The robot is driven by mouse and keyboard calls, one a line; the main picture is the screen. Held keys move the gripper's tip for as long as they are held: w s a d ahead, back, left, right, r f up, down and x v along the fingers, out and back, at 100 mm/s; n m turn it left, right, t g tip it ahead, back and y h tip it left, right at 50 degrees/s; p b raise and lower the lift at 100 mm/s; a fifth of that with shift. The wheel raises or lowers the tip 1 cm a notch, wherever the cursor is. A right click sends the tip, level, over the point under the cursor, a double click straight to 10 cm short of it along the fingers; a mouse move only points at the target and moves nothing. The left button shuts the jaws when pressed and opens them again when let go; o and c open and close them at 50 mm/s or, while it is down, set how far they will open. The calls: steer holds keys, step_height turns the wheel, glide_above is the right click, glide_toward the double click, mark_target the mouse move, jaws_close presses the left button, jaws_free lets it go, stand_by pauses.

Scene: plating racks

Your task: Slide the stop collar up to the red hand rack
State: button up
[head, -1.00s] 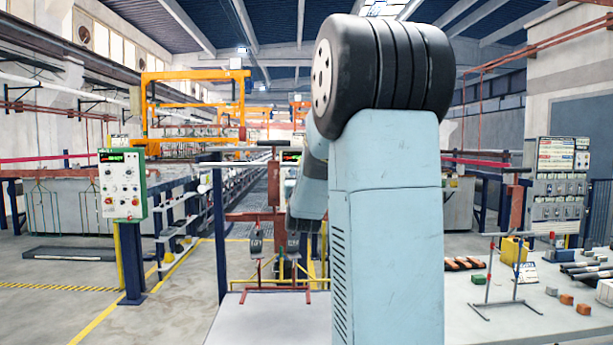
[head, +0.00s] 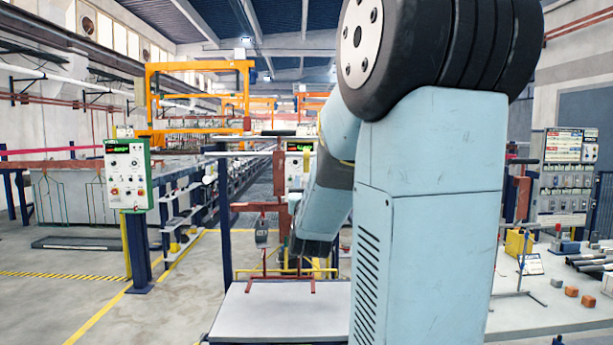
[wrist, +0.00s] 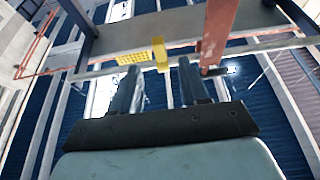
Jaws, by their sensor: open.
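In the wrist view a small yellow block, which looks like the stop collar (wrist: 160,53), sits on a pale horizontal rail (wrist: 95,72). My gripper (wrist: 158,67) points up with its two dark fingers apart. The collar shows between and just beyond the fingertips; I cannot tell if they touch it. A red upright bar, which looks like part of the red hand rack (wrist: 219,30), hangs right of the collar with a gap between. In the head view red rack parts (head: 257,207) hang under the rail (head: 240,153); my arm hides the collar and gripper.
A pale table (head: 275,312) with a red stand (head: 270,286) is in front. A control box (head: 127,174) on a blue post stands left. A bench (head: 545,305) with small parts is right. Open floor lies at the left.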

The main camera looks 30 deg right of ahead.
steer(key=v, duration=0.3)
